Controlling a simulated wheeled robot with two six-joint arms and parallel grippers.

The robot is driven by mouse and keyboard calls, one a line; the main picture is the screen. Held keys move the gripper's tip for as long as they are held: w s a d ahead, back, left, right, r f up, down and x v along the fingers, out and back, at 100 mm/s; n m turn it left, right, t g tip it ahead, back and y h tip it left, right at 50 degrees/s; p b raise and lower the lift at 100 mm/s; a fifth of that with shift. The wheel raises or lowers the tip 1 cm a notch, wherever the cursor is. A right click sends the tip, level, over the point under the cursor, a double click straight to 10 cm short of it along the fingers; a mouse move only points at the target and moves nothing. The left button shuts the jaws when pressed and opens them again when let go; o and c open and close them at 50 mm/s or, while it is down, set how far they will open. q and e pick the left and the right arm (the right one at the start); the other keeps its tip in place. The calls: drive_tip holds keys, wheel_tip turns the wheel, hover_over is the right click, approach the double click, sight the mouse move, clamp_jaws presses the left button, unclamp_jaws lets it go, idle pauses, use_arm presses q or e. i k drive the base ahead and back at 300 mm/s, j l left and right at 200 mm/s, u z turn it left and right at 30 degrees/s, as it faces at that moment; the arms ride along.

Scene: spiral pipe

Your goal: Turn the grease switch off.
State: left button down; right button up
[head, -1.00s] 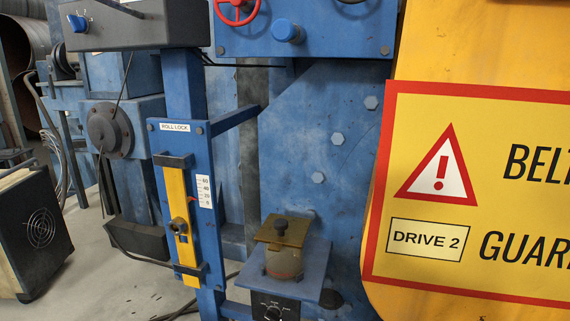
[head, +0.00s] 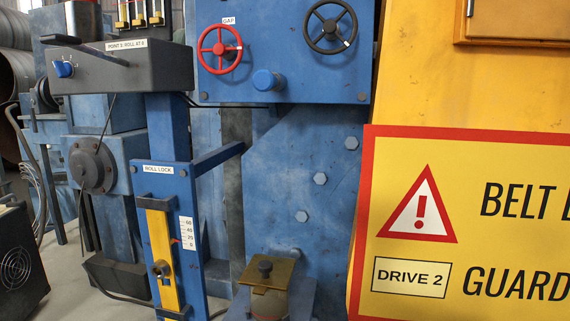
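No switch with a readable grease label is in view. A small pot with a brass-coloured lid and dark knob (head: 265,274) stands on a blue ledge at the bottom centre. The dark dial panel seen below this pot earlier is outside the picture now. A blue rotary knob (head: 63,68) sits on the front of a dark grey box (head: 130,75) at the upper left. Neither gripper is in view.
A red handwheel (head: 220,49) labelled GAP, a black handwheel (head: 332,27) and a blue button (head: 265,80) are on the blue machine. A yellow roll lock bar (head: 160,240) stands left. A yellow belt guard (head: 410,85) fills the right. A black fan unit (head: 18,265) is lower left.

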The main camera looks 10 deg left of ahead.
sight(63, 69)
drive_tip(key=u, duration=1.35)
